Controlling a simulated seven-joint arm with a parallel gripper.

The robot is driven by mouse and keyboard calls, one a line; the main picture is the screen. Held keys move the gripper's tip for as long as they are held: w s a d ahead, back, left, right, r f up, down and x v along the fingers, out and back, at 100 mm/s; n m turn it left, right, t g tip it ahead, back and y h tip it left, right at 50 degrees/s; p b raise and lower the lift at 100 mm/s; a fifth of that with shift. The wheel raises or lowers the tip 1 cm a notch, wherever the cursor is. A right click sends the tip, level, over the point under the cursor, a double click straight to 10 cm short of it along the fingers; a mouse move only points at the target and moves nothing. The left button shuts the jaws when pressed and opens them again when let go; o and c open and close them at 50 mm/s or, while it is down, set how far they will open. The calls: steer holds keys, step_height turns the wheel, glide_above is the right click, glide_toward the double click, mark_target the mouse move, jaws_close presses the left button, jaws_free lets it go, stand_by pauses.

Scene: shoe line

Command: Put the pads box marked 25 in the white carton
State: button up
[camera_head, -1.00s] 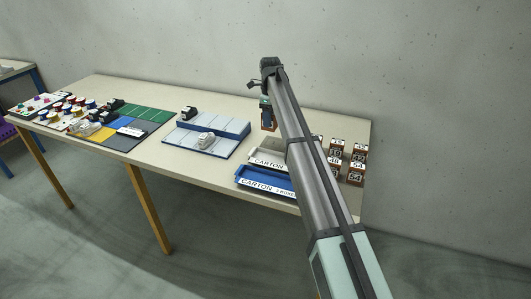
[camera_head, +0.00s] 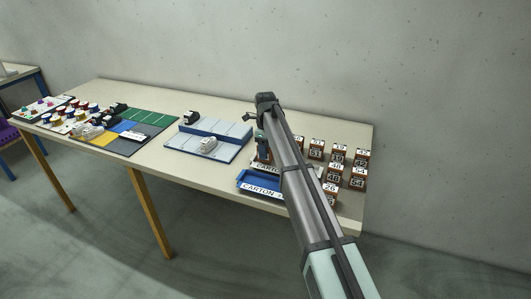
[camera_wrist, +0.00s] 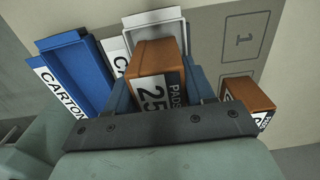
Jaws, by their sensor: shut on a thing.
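My gripper (camera_wrist: 162,84) is shut on an orange-brown pads box (camera_wrist: 151,60) with a white label reading PADS 25. In the wrist view the white carton (camera_wrist: 156,18) shows behind and below the box, which hides much of its inside. The box overlaps the carton in that view; I cannot tell how high above it the box is. In the head view my gripper (camera_head: 263,148) is over the carton area, and the arm covers most of the white carton (camera_head: 264,168). Only its label end shows there.
A blue carton (camera_wrist: 73,76) stands left of the white one; it is nearer the table's front edge in the head view (camera_head: 257,184). Several brown numbered boxes (camera_head: 337,172) stand to the right. Another brown box (camera_wrist: 248,92) is right of my gripper. A blue-white divided tray (camera_head: 205,145) lies left.

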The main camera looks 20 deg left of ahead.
steer(key=shift+f, duration=0.75)
steer(key=shift+f, duration=0.15)
steer(key=o, duration=1.1)
step_height(320, 180, up, 12)
steer(key=shift+r, duration=0.2)
